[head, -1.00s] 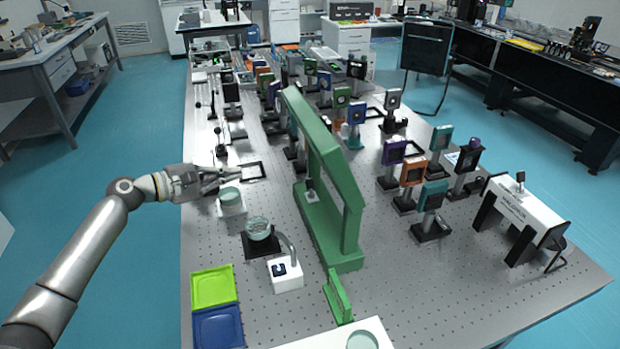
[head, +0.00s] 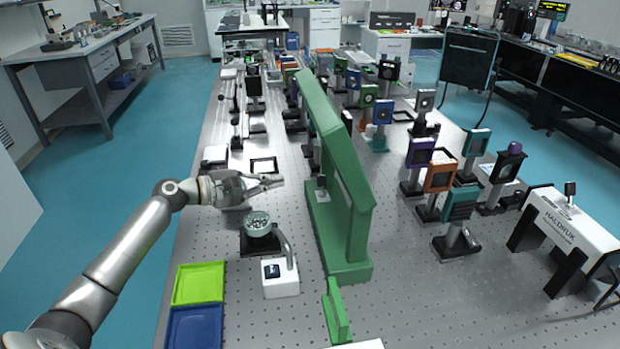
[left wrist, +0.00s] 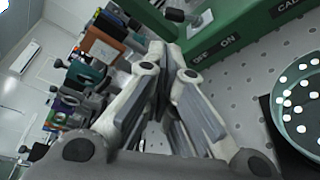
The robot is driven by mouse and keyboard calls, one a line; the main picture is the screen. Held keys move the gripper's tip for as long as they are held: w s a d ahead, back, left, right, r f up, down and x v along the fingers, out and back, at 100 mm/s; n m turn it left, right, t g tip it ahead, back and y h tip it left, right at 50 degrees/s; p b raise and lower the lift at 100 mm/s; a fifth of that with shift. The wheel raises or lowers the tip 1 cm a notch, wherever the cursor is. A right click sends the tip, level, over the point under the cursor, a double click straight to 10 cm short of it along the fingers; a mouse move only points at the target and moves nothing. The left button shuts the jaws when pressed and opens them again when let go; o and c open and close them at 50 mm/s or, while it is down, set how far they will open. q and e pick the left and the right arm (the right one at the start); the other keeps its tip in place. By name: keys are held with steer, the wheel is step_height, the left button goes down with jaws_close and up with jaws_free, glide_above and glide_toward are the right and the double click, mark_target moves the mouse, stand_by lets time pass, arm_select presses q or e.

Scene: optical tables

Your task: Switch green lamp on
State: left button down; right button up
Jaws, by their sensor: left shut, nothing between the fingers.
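The green lamp (head: 345,200) is a tall green frame standing on the table right of my left gripper. A small switch with a dark knob (head: 321,182) stands on its base. In the left wrist view the green base (left wrist: 240,30) carries the labels OFF and ON, and the dark knob (left wrist: 182,15) leans above a pale plate. My left gripper (head: 280,181) is shut and empty, pointing at the lamp, apart from the switch in the head view. Its fingertips (left wrist: 165,47) lie just below the knob in the left wrist view. My right gripper is not in view.
A dish (head: 258,222) of small pale items sits on a black stand near a white switch box (head: 281,278). Green (head: 199,283) and blue (head: 194,328) trays lie at the front left. Several optic mounts (head: 440,175) stand right of the lamp.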

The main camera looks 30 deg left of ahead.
mark_target(321, 172)
arm_select(q)
steer(key=shift+b+x, duration=0.75)
steer(key=shift+x, duration=4.3)
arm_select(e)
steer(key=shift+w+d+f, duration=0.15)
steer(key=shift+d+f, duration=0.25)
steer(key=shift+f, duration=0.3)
